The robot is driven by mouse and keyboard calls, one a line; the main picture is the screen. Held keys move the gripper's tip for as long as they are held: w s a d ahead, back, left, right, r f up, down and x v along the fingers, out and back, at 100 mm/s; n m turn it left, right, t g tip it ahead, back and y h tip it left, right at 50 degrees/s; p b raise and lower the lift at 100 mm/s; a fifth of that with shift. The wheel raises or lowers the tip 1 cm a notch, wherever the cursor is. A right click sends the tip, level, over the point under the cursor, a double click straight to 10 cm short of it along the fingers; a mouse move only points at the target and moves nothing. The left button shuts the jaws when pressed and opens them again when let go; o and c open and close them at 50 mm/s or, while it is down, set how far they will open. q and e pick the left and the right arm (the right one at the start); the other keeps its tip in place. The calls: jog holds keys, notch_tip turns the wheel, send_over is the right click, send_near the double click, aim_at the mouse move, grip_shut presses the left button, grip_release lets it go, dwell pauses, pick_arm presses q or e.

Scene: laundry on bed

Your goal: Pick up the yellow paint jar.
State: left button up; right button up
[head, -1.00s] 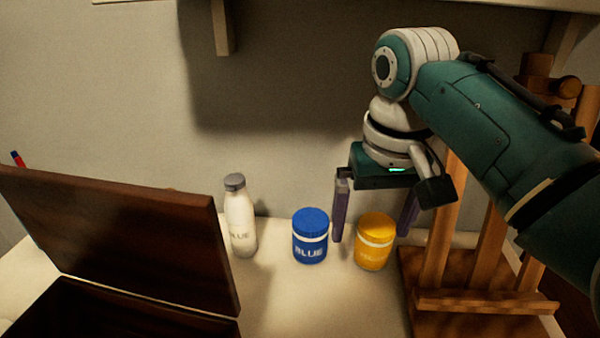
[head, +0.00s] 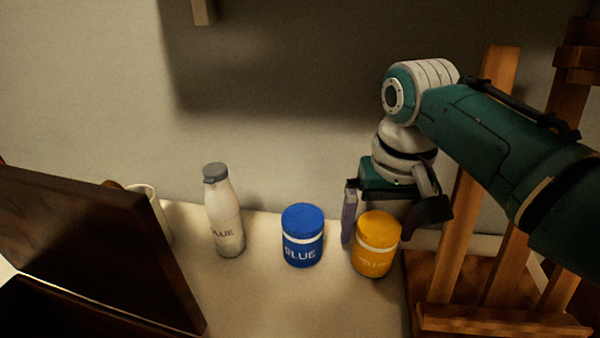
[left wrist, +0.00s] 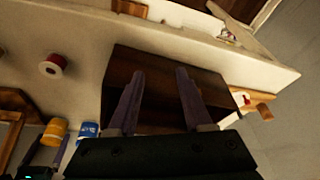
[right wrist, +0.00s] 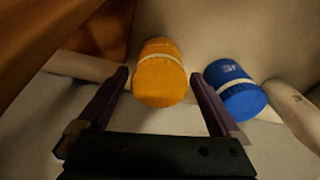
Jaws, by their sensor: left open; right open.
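The yellow paint jar (head: 375,246) stands upright on the table in the head view, to the right of the blue jar. In the right wrist view the yellow jar (right wrist: 161,75) lies ahead between the two open fingers of my right gripper (right wrist: 158,85), with nothing held. My left gripper (left wrist: 158,80) is open and empty in the left wrist view, over a dark wooden box. The yellow jar also shows small at the left of that view (left wrist: 54,131).
The blue jar (head: 302,236) stands just left of the yellow jar and close to a right gripper finger. A white bottle (head: 223,215) stands farther left. A wooden easel (head: 480,262) stands close on the right. An open dark box (head: 95,245) is at the left.

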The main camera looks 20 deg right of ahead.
jog(key=f, duration=0.2)
jog(key=shift+w+d+f+b, duration=0.1)
jog(key=shift+w+f+b, duration=0.1)
jog(key=shift+f+b, duration=0.2)
jog(key=c, duration=1.5)
jog(key=shift+c, duration=0.3)
jog(key=shift+r, duration=0.15)
